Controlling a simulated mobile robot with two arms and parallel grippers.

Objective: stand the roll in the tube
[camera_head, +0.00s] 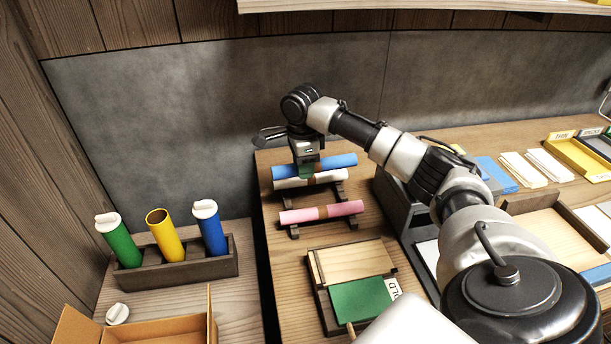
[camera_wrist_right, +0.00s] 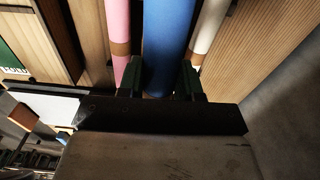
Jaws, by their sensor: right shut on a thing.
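A blue roll (camera_head: 340,161) lies across a dark rack, and my right gripper (camera_head: 306,170) is shut on it near its left part. The blue roll (camera_wrist_right: 167,40) runs between the two fingers in the right wrist view (camera_wrist_right: 163,82). A white roll (camera_head: 322,180) and a pink roll (camera_head: 333,210) lie on the rack in front of it, each with a brown band. An open yellow tube (camera_head: 167,237) stands in a dark holder (camera_head: 226,264) at the left, between a capped green tube (camera_head: 120,244) and a capped blue tube (camera_head: 211,231). My left gripper is not seen.
A loose white cap (camera_head: 117,314) lies in front of the holder, by an open cardboard box (camera_head: 160,328). A wooden tray with a green sheet (camera_head: 361,300) lies in front of the rack. A gap separates the two tables.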

